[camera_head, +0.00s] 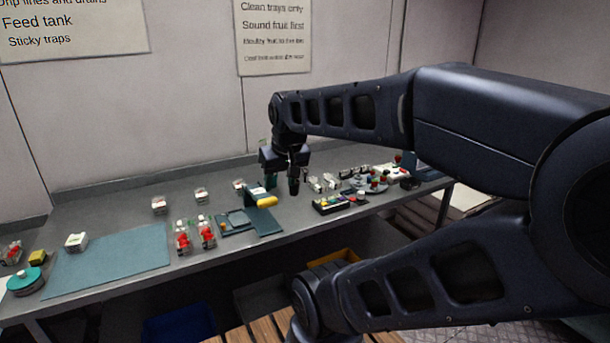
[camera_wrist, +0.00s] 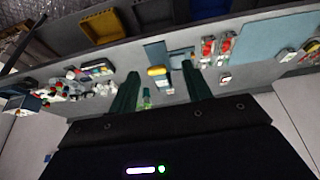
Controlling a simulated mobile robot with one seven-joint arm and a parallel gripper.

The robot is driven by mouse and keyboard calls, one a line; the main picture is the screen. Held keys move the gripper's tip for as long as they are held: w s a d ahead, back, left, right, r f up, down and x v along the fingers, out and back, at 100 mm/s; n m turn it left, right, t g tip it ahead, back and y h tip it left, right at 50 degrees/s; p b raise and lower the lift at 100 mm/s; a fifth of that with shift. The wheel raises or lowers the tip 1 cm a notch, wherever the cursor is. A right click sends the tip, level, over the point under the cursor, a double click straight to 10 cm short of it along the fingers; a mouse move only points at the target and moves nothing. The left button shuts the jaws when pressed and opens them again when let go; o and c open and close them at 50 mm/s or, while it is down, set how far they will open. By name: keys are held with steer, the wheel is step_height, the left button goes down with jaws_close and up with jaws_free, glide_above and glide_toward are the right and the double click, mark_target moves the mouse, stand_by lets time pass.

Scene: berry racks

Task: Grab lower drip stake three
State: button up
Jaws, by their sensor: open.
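My gripper (camera_head: 282,183) hangs fingers-down over the back middle of the grey bench, open and empty. In the wrist view its two dark green fingers (camera_wrist: 160,69) stand wide apart. A small green upright item (camera_wrist: 147,98) shows between them, nearer the left finger; I cannot tell whether it is a drip stake. Several small white pieces (camera_head: 322,183) stand on the bench just right of my gripper in the head view. They are too small to tell apart, and I cannot pick out lower drip stake three.
A yellow-handled tool (camera_head: 266,201) lies by a dark teal stand (camera_head: 268,222) in front of my gripper. A black tray of coloured pieces (camera_head: 332,205) is to the right. Two clear tubs of red fruit (camera_head: 183,238) stand left. The blue-green mat (camera_head: 110,262) is mostly bare.

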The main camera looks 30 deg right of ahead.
steer(key=w+d+r, duration=0.1)
steer(key=w+d, duration=0.1)
steer(key=w, duration=0.6)
steer(key=w+d+r, duration=0.2)
steer(key=w, duration=0.6)
steer(key=m, duration=0.2)
glide_above(305, 169)
steer(key=s, duration=0.3)
step_height(305, 169, down, 23)
steer(key=shift+h, duration=0.3)
steer(key=x, duration=1)
steer(key=shift+a+f, duration=0.15)
steer(key=shift+a, duration=0.05)
steer(key=shift+s, duration=0.1)
steer(key=shift+c, duration=0.4)
steer(key=c, duration=1)
